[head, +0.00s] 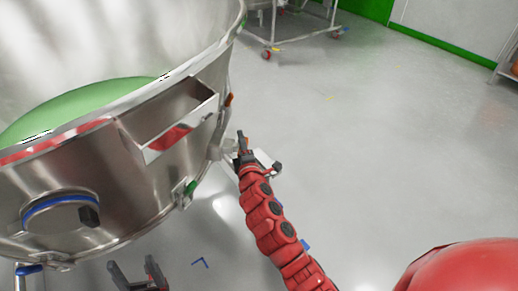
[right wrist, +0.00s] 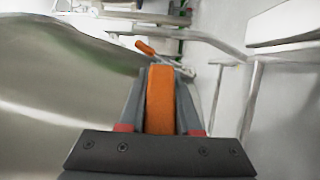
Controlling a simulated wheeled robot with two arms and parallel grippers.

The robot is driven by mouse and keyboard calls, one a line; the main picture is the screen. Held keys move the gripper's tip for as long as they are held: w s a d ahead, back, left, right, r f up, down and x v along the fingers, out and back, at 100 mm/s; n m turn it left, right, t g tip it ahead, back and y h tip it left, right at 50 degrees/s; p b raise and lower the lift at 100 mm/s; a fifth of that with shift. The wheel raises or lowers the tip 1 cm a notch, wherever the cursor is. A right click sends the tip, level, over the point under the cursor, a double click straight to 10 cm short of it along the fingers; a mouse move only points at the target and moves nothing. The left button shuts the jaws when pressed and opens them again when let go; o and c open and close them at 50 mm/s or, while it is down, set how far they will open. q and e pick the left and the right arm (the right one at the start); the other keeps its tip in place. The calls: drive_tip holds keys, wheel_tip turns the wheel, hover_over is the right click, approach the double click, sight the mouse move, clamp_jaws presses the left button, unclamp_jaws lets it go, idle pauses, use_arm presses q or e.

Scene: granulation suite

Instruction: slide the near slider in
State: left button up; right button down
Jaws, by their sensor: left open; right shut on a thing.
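An orange handle (right wrist: 160,98), which looks like the near slider's, stands between the two fingers of my right gripper (right wrist: 160,88) in the right wrist view. The right gripper (head: 242,144) is shut on it beside the steel vessel's right side in the head view, and hides most of it. A second orange handle (head: 229,99) shows farther back on the vessel's side; it is also in the right wrist view (right wrist: 145,47), beyond the fingers. My left gripper (head: 137,275) is open and empty at the bottom of the head view, below the vessel.
The large steel vessel (head: 120,195) fills the left, with a rectangular bracket, a blue-ringed port (head: 60,205) and a green-marked fitting (head: 190,188). A wheeled steel cart (head: 300,35) stands at the back. The grey floor to the right is clear.

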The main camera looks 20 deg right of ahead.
drive_tip(key=shift+w+a, duration=0.35)
drive_tip(key=shift+a, duration=0.45)
drive_tip(key=c, duration=0.6)
unclamp_jaws()
drive_tip(key=shift+a, duration=0.15)
drive_tip(key=s+p, duration=0.1)
drive_tip(key=s, duration=1.6)
drive_tip(key=shift+s+a+p, duration=0.15)
drive_tip(key=shift+a+p, duration=0.15)
drive_tip(key=shift+p, duration=0.05)
